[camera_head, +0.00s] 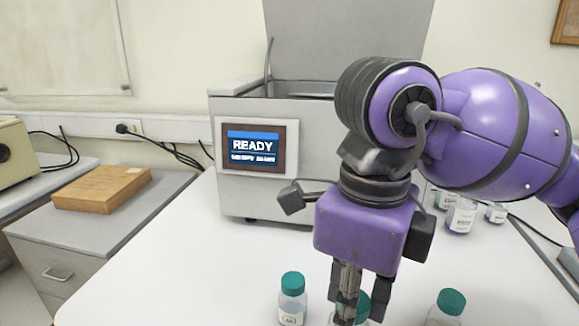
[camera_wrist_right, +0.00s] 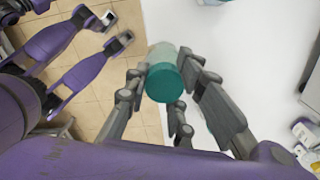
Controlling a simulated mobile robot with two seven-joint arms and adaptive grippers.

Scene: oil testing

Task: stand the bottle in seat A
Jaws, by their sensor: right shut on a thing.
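My right gripper (camera_head: 348,292) is pointed down at the front of the white table, shut on a bottle with a green cap (camera_head: 362,306). In the right wrist view the bottle's green cap (camera_wrist_right: 164,84) sits between the fingers of my right gripper (camera_wrist_right: 160,95). Its body is mostly hidden in both views, and I cannot tell whether it touches the table. No seat marked A can be made out. My left gripper is in neither view.
Green-capped bottles stand left (camera_head: 291,302) and right (camera_head: 447,309) of my right gripper. A grey machine (camera_head: 255,195) with a raised lid and a screen reading READY (camera_head: 253,148) stands behind. Several small bottles (camera_head: 460,216) are at the right. A wooden box (camera_head: 101,188) lies on a left cabinet.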

